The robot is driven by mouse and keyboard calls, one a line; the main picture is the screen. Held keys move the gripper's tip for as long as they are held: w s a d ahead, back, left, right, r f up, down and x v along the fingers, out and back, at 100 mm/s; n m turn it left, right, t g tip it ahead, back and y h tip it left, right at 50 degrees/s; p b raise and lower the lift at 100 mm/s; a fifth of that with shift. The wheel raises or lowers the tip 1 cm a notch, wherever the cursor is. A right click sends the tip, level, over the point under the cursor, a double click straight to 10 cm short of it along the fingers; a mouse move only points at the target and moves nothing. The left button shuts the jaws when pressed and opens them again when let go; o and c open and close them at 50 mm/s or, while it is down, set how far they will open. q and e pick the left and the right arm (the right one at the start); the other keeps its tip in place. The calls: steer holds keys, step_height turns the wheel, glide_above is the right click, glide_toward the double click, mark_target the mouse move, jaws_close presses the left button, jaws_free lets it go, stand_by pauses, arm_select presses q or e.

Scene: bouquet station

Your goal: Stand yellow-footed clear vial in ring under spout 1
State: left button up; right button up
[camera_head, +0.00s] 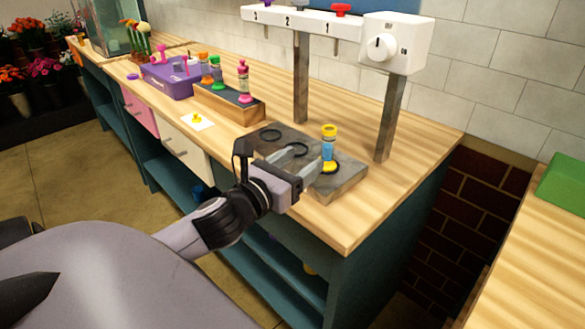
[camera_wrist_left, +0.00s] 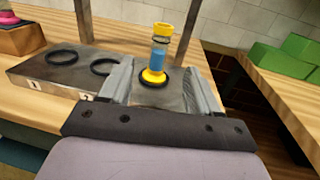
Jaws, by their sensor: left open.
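The yellow-footed clear vial (camera_head: 329,146) has a yellow top and blue contents. It stands upright at the rightmost black ring (camera_head: 331,168) of the grey plate (camera_head: 341,185); in the left wrist view its yellow foot (camera_wrist_left: 154,76) appears to sit inside that ring. My left gripper (camera_head: 309,161) is open at the plate, its fingers to either side of the line to the vial, apart from it and with nothing held. The spout bar (camera_head: 315,22) hangs above, marked 3 and 2 from the left. My right gripper is not seen.
A wooden rack (camera_head: 224,102) holds several coloured vials. A purple box (camera_head: 167,78) stands behind it. Two posts and a white dial box (camera_head: 395,42) stand behind the plate.

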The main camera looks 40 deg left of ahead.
arm_select(q)
steer(key=shift+s, duration=0.85)
steer(key=shift+s, duration=0.1)
